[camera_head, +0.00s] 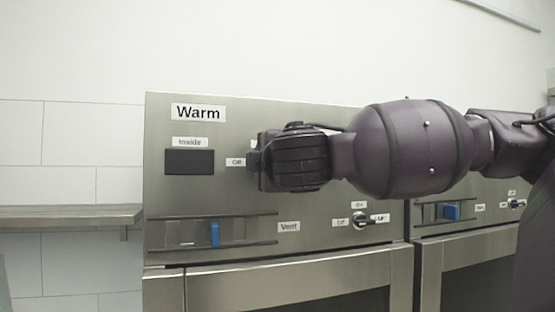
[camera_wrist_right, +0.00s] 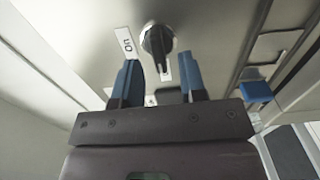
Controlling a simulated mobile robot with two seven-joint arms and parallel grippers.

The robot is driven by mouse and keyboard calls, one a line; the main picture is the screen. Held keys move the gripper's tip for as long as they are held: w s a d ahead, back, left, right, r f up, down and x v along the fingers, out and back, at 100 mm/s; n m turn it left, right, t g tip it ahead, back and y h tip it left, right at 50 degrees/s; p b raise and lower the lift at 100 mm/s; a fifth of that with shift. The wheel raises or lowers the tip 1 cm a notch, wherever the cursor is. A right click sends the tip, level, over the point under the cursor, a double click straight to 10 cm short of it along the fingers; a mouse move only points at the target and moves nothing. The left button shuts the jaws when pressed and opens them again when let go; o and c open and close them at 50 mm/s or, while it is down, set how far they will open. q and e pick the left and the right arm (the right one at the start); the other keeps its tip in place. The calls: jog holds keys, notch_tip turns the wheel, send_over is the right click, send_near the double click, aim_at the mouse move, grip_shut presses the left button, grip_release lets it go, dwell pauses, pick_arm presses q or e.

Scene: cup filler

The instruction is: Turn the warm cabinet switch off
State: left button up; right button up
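The warm cabinet (camera_head: 330,120) has a steel front with a "Warm" label (camera_head: 198,112). In the head view my right gripper (camera_head: 254,160) is in front of the panel, just right of the "Off" label (camera_head: 236,161), and hides the switch. The right wrist view shows the black switch knob (camera_wrist_right: 157,40) on a round metal base, with an "On" label (camera_wrist_right: 125,43) to its left. My right gripper (camera_wrist_right: 160,65) is open there, its two blue fingertips apart and empty, close below the knob. Whether they touch it is unclear. My left gripper is not in view.
A dark display (camera_head: 190,161) labelled "Inside" lies left of the gripper. Below are a vent slot with a blue slider (camera_head: 214,234) and another knob (camera_head: 360,220). A similar cabinet (camera_head: 470,235) adjoins at right. A shelf (camera_head: 70,215) is at left.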

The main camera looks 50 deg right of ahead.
jog(key=v, duration=0.8)
jog(key=shift+s, duration=0.2)
jog(key=shift+a, duration=0.1)
dwell(0.4)
